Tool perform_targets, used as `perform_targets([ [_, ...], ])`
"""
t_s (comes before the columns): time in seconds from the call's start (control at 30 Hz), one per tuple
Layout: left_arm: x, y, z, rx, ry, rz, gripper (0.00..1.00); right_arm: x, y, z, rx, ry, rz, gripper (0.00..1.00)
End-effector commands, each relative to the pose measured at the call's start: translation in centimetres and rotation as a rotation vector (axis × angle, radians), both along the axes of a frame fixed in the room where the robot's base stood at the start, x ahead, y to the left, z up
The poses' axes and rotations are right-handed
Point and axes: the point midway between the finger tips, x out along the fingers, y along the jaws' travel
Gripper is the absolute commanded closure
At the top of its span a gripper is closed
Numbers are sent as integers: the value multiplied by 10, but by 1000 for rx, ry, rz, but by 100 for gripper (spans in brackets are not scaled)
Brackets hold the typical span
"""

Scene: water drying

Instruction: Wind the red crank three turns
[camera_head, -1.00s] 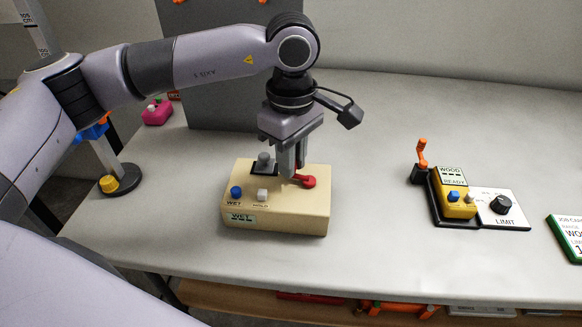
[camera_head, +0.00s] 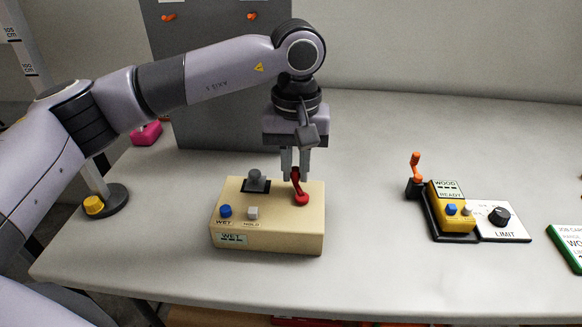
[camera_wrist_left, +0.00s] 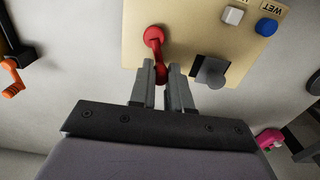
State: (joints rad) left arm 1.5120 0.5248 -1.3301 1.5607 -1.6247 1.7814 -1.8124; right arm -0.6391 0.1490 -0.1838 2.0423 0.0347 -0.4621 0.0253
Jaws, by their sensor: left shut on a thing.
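The red crank (camera_head: 301,197) is on top of a cream box (camera_head: 268,236) in the head view. Its round red end lies toward the box's front right, and its arm runs back to my left gripper. My left gripper (camera_head: 296,176) points down over the box, shut on the red crank's handle. In the left wrist view the red crank (camera_wrist_left: 154,40) reaches down to the fingertips of my left gripper (camera_wrist_left: 167,76), which partly hide the handle. My right gripper is not in view.
The box also carries a grey knob (camera_head: 255,177), a blue button (camera_head: 225,211) and a white button (camera_head: 252,212). A yellow device (camera_head: 452,222) with an orange lever (camera_head: 415,165) stands to the right. A grey panel (camera_head: 220,100) stands behind. Table between box and device is clear.

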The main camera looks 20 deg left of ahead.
Motion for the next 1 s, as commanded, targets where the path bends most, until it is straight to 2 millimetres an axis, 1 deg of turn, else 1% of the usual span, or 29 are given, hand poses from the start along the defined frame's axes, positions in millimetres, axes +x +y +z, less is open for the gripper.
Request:
perform_targets([
  [0.5, 7, -14, 1, 1, -1, -490, 100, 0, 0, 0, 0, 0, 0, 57],
  [1.0, 7, -28, 1, 0, -2, -940, 100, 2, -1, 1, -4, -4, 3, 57],
])
